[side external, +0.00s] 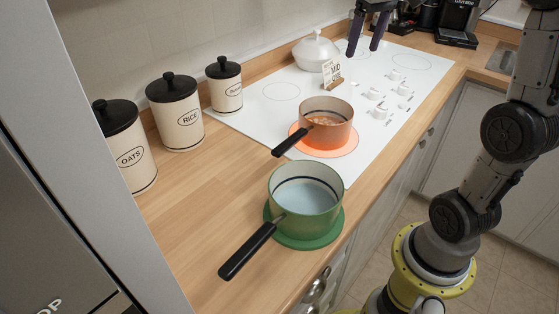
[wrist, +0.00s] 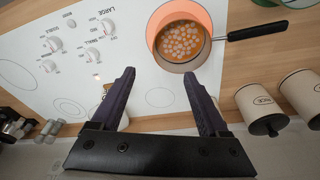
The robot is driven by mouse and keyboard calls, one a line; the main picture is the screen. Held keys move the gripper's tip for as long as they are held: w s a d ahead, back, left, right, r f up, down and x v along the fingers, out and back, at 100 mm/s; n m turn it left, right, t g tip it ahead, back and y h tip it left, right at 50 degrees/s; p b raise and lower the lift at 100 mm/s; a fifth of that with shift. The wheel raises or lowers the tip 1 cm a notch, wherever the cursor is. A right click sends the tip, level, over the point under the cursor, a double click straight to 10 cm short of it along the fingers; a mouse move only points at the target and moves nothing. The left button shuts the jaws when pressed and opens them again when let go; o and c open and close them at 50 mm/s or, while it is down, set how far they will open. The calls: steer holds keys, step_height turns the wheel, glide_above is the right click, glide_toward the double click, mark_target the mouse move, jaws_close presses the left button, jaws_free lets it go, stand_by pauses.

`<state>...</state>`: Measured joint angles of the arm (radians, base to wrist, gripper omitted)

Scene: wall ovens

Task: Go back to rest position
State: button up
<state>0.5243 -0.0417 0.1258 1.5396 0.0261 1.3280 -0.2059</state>
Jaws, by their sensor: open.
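My gripper (side external: 367,31) is at the top of the side external view, above the far end of the white cooktop. In the wrist view my gripper (wrist: 160,92) shows two dark fingers spread apart with nothing between them. It is open and empty. My gripper touches none of the cookware in the side external view. A copper-coloured pot (side external: 325,121) with a black handle stands on a glowing orange burner (side external: 341,146). It also shows in the wrist view (wrist: 205,55), with round pale pieces in brownish liquid.
A green pot (side external: 306,220) sits on a green round mat (side external: 335,228) on the wooden counter. Canisters labelled oats (side external: 131,158), rice (side external: 183,118) and a third (side external: 228,92) line the wall. A white lidded dish (side external: 315,50) and small sign (side external: 332,73) stand on the cooktop (side external: 385,129).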

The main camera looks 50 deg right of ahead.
steer(key=s+a+n+t, duration=0.25)
steer(key=s+a, duration=0.65)
steer(key=a, duration=0.6)
steer(key=s+a+f+n+t, duration=0.1)
steer(key=s+a+f, duration=0.2)
steer(key=s+f, duration=0.4)
step_height(320, 180, down, 2)
steer(key=shift+f+y, duration=0.15)
steer(key=shift+y, duration=0.25)
